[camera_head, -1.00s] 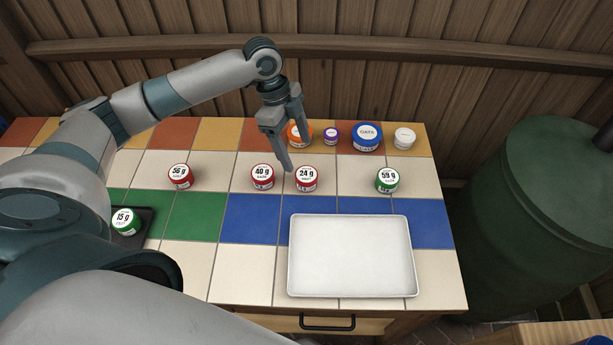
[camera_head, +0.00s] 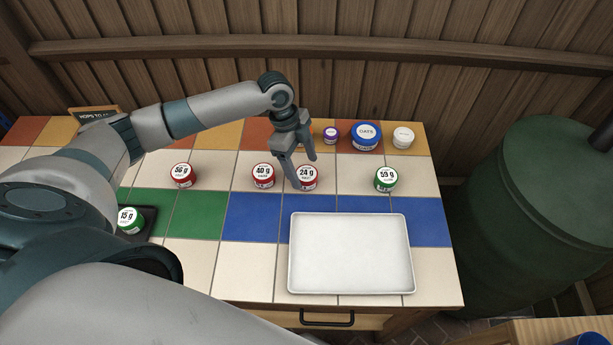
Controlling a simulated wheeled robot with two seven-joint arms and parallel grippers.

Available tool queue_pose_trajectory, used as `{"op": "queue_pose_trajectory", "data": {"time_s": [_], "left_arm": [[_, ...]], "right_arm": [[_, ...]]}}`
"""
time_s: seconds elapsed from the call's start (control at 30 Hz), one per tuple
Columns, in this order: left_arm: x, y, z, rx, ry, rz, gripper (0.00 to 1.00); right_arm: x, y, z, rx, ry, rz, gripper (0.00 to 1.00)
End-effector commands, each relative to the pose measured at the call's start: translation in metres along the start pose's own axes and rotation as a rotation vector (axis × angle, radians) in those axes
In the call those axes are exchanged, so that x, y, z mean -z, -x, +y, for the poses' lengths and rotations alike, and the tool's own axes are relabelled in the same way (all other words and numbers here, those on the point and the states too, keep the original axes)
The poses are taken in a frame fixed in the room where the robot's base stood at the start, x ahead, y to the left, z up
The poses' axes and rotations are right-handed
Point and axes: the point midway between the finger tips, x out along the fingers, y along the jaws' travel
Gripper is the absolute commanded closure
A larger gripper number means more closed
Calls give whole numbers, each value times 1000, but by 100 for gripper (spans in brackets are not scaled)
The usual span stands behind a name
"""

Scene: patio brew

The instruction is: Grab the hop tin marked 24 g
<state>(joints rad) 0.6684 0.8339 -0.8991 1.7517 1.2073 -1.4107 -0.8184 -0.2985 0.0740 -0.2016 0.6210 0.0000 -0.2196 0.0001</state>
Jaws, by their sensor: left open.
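The hop tin marked 24 g (camera_head: 308,177) is red with a white lid and stands on the tiled counter, behind the white tray. My left gripper (camera_head: 304,171) is open, pointing down at this tin. One finger is at the tin's left side, in front of part of it, and the other is near its back right. I cannot tell whether the fingers touch it. The red tin marked 40 g (camera_head: 263,176) stands close by on the left. My right gripper is not in view.
A white tray (camera_head: 351,287) lies in front. A red 56 g tin (camera_head: 183,175) and a green 59 g tin (camera_head: 386,180) stand in the same row. A green 15 g tin (camera_head: 130,220) sits on a dark pad at left. Behind are purple, blue OATS (camera_head: 366,137) and white containers.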

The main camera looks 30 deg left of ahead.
Motion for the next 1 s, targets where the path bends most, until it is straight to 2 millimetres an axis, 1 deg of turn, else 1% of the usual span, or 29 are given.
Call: {"op": "queue_pose_trajectory", "data": {"time_s": [0.03, 0.17, 0.23, 0.37, 0.47, 0.87, 0.97, 1.0], "left_arm": [[0, -4, 0, -2, 1, 0, 29], [-1, -20, -3, -3, 2, 1, 29], [-2, -29, -3, -2, 1, -1, 29], [-2, -40, -3, -1, 1, 0, 29], [-2, -42, -3, 0, 0, -1, 29], [-3, -42, -4, 0, 0, -1, 29], [-3, -42, -4, 0, 0, -1, 51], [-3, -42, -4, 1, 0, -1, 60]], "right_arm": [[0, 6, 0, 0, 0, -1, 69], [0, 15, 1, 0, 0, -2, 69], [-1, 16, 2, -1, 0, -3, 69], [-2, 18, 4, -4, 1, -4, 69], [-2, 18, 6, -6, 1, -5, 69], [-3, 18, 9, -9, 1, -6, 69], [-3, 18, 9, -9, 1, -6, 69], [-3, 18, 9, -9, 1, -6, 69]]}}
